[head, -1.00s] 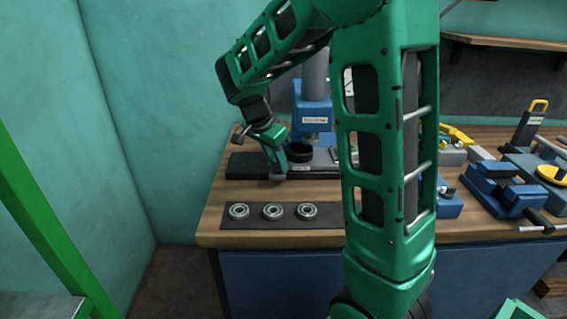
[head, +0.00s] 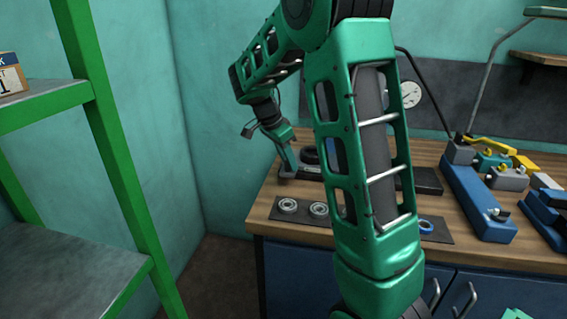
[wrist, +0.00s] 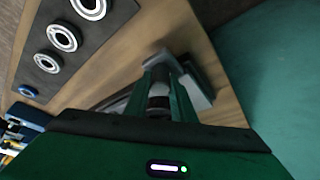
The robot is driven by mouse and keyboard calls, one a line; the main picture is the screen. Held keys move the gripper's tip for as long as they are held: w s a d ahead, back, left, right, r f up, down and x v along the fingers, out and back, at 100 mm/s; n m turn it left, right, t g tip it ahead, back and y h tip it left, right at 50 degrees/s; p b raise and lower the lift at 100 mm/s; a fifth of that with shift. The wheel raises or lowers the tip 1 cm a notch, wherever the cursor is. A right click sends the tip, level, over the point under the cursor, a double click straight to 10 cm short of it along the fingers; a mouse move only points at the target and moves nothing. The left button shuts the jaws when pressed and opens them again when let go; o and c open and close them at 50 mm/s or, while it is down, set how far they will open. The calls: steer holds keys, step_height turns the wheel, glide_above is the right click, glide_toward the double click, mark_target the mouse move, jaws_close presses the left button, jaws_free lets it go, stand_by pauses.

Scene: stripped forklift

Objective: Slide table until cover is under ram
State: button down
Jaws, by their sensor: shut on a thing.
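My gripper (head: 288,170) is shut on the near left end of the grey sliding table (head: 312,171) on the workbench. In the wrist view, the fingers (wrist: 163,78) close on a grey part of the table (wrist: 200,90). The cover appears to be the thick black ring (head: 309,156) on the table, just right of my gripper. A sliver of blue press body (head: 340,155) shows through my arm, right of the ring. The ram is hidden behind my arm, so I cannot tell its exact alignment with the cover.
A dark mat (head: 268,210) with bearings (head: 287,206) lies in front of the table. A blue ring (head: 425,226) lies at its right end. Blue tools (head: 478,200) stand farther right. A green-framed shelf (head: 110,150) stands at left, with floor between it and the bench.

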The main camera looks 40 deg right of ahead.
steer(key=shift+w+a+r, duration=0.2)
steer(key=shift+w, duration=0.25)
steer(key=c, duration=1.5)
jaws_free()
steer(key=shift+f, duration=0.1)
steer(key=shift+s, duration=0.1)
steer(key=v, duration=1)
steer(key=shift+a+r, duration=0.15)
steer(key=shift+r, duration=0.2)
steer(key=shift+s, duration=0.1)
